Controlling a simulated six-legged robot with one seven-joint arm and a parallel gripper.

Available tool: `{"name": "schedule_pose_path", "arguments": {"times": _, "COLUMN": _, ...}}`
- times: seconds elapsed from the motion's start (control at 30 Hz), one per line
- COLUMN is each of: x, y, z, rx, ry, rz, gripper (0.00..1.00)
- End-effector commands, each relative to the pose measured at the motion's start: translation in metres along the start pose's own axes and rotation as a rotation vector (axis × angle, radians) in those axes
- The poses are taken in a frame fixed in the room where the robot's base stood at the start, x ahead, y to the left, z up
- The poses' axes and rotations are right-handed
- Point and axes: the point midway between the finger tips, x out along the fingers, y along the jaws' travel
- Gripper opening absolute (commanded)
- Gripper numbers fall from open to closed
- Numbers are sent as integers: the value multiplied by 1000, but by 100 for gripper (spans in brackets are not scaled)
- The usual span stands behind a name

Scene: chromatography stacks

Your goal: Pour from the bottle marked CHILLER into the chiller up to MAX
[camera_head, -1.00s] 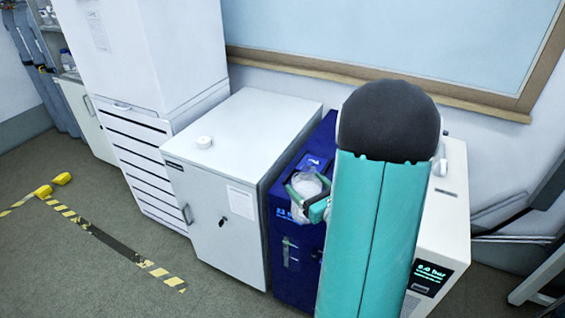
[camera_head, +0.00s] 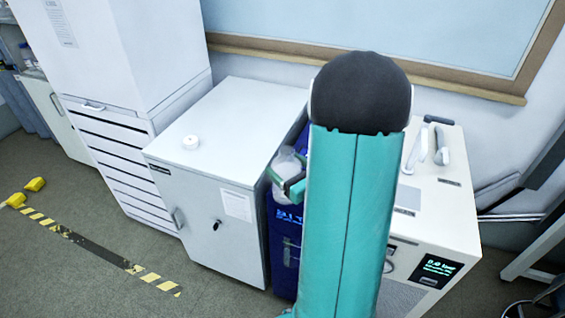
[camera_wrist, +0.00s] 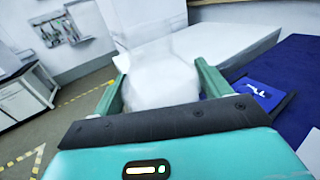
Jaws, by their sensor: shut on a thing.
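My gripper (camera_head: 283,178) is shut on a translucent white bottle (camera_head: 287,163), which stands out between its green fingers. In the wrist view the bottle (camera_wrist: 160,75) fills the space between the fingers, and no marking on it can be read. The dark blue unit (camera_head: 285,240) stands beside the white cabinet, mostly hidden behind my arm. I cannot tell if it is the chiller. Its blue top (camera_wrist: 270,85) shows at the right in the wrist view. The bottle is above or near this unit. No filling opening or MAX mark shows.
A white machine (camera_head: 445,210) with a lit display (camera_head: 438,270) stands to the right. Floor is free at the left, by striped tape (camera_head: 95,250).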

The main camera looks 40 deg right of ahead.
Motion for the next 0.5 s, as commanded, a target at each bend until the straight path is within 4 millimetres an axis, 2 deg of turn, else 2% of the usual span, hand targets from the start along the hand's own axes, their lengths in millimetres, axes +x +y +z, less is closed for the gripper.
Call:
{"name": "schedule_pose_path", "arguments": {"times": 0.27, "x": -2, "y": -6, "z": 5, "rx": 93, "ry": 28, "rz": -1, "gripper": 27}}
{"name": "schedule_pose_path", "arguments": {"times": 0.5, "x": 2, "y": -17, "z": 9, "rx": 295, "ry": 97, "rz": 0, "gripper": 27}}
